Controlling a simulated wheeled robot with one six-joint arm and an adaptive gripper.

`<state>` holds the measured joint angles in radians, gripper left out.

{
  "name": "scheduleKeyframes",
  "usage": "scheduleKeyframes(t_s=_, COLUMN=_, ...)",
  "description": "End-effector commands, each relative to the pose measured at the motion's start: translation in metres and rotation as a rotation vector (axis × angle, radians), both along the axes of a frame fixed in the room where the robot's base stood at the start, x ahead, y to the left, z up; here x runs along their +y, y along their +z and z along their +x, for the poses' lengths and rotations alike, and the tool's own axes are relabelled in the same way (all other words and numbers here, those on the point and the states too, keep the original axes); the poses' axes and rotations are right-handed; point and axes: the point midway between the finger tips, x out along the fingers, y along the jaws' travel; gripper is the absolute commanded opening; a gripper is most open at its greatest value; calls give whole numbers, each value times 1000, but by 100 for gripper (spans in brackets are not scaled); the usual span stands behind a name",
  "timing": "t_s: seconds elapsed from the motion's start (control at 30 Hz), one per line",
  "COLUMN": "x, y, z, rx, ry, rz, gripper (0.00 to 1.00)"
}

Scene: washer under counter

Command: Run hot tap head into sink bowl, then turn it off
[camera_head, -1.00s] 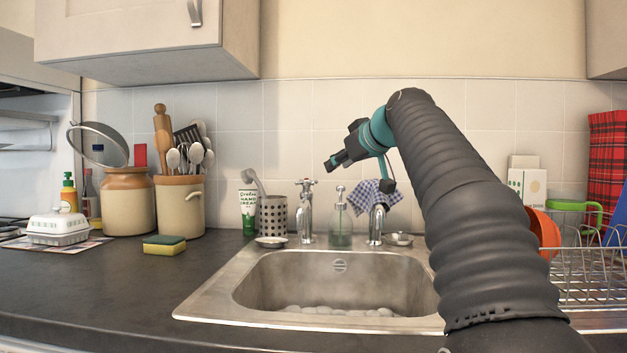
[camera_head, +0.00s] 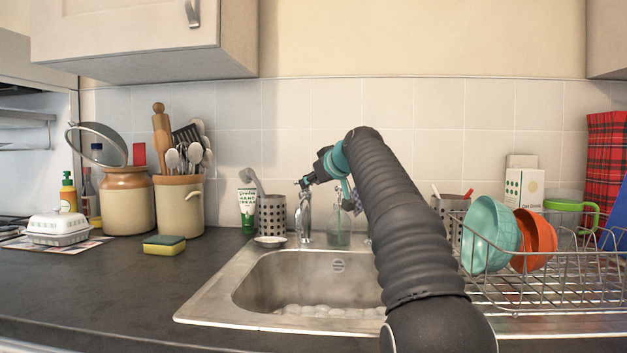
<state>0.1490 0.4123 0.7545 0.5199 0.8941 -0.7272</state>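The left chrome tap (camera_head: 304,222) stands behind the sink. My gripper (camera_head: 304,183) is at its head, reaching in from the right, and hides part of it. I cannot tell whether the fingers touch the head or are open or shut. The right tap is hidden behind my arm. No hot or cold mark can be made out. The steel sink bowl (camera_head: 290,270) is in front of the taps, with several pale rounded shapes at its bottom. No water stream shows.
A soap dispenser (camera_head: 339,228) stands right of the left tap, close to my arm. A perforated utensil holder (camera_head: 272,218) and small dish (camera_head: 270,241) are on its left. A dish rack (camera_head: 540,295) with bowls is at right. The left counter front (camera_head: 100,290) is clear.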

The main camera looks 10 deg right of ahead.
Motion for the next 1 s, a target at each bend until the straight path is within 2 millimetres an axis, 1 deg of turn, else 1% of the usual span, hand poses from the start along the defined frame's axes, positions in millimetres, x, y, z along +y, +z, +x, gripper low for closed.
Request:
scheduleKeyframes(t_s=0.17, x=0, y=0, z=0, rx=0, ry=0, rz=0, gripper=36)
scheduleKeyframes(t_s=0.2, x=0, y=0, z=0, rx=0, ry=0, rz=0, gripper=26)
scheduleKeyframes(t_s=0.27, x=0, y=0, z=0, rx=0, ry=0, rz=0, gripper=11)
scheduleKeyframes(t_s=0.3, x=0, y=0, z=0, rx=0, ry=0, rz=0, gripper=1)
scheduleKeyframes(t_s=0.73, x=1, y=0, z=-1, rx=-1, ry=-25, rz=-1, gripper=0)
scheduleKeyframes(t_s=1.0, x=8, y=0, z=-2, rx=-2, ry=-138, rz=-3, gripper=0)
